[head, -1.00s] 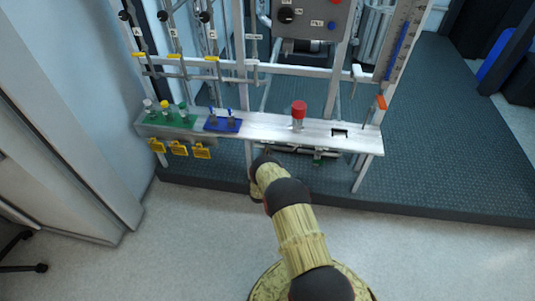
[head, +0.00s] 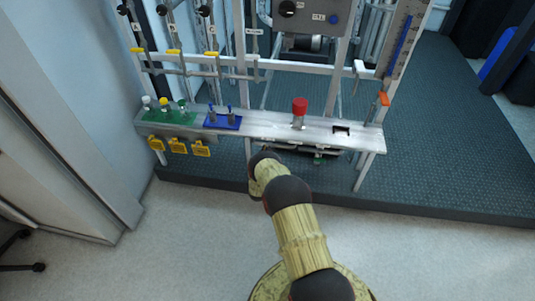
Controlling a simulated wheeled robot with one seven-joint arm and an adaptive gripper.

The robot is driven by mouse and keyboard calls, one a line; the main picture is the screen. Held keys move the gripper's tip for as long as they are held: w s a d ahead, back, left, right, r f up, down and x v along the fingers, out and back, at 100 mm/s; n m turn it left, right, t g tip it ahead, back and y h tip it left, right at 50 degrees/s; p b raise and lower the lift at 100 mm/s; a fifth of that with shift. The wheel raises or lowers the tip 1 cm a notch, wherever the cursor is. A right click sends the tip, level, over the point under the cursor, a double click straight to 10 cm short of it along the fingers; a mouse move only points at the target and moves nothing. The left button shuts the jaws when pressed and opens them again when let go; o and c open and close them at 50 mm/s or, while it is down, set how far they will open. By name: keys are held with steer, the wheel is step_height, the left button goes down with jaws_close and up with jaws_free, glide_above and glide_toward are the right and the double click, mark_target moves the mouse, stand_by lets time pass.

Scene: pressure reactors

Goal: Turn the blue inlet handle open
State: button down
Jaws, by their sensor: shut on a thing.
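A blue block (head: 223,121) with two small upright blue-topped valves (head: 230,114) sits on the metal shelf, left of its middle. A long blue bar (head: 401,40) stands on the upright panel at the right. I cannot tell for certain which blue part is the inlet handle. My arm reaches up from the bottom to just below the shelf's front edge. My gripper does not show; the arm's far end hides that area.
The metal shelf (head: 265,127) also carries a red-capped cylinder (head: 299,109) and a green block (head: 168,117) with several valves. Yellow handles (head: 178,146) hang below its left end. A cabinet (head: 75,120) stands at left. The floor (head: 430,255) at right is clear.

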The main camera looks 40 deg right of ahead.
steer(key=n+b, duration=0.2)
steer(key=n, duration=0.3)
steer(key=w+f+n+b, duration=0.1)
steer(key=n+b, duration=0.1)
steer(key=n, duration=0.2)
steer(key=a+f+n+b, duration=0.1)
steer(key=n+b, duration=0.1)
steer(key=n, duration=0.3)
steer(key=shift+w+a+f+n, duration=0.1)
steer(key=shift+w+f+n, duration=0.05)
steer(key=shift+n, duration=0.15)
stand_by(0.4)
steer(key=c, duration=2)
jaws_free()
steer(key=shift+o, duration=0.5)
steer(key=v, duration=1.2)
